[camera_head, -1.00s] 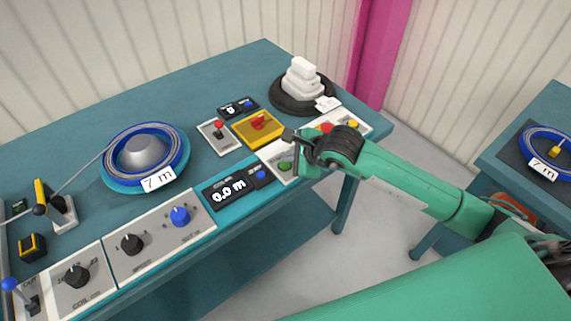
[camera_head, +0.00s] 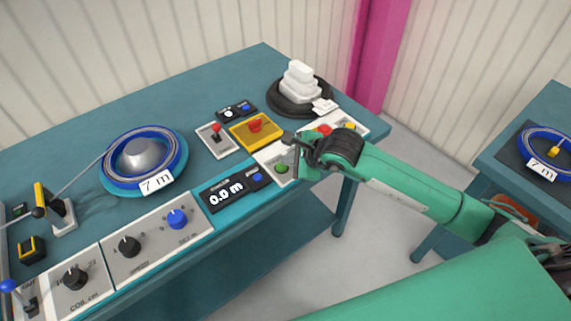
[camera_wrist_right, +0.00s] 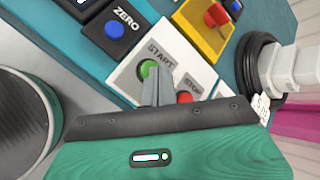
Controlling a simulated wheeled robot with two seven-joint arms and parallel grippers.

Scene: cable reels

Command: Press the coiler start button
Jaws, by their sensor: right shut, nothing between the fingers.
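The green start button (camera_head: 281,168) sits on a white panel at the bench's front edge. In the wrist view the green button (camera_wrist_right: 148,68) is under the word START, with a red STOP button (camera_wrist_right: 184,97) beside it. My right gripper (camera_head: 296,172) is shut and empty, its fingers pointing down just right of the green button. In the wrist view its fingertips (camera_wrist_right: 153,72) overlap the button's lower right part and hide some of it. I cannot tell whether they touch it. My left gripper is not in view.
A display (camera_head: 226,189) reads 0.0 m left of the start panel. A yellow box with a red switch (camera_head: 256,127) stands behind it. A blue cable reel (camera_head: 143,160) tagged 7 m lies left. A black coil with white blocks (camera_head: 300,90) lies at the back right.

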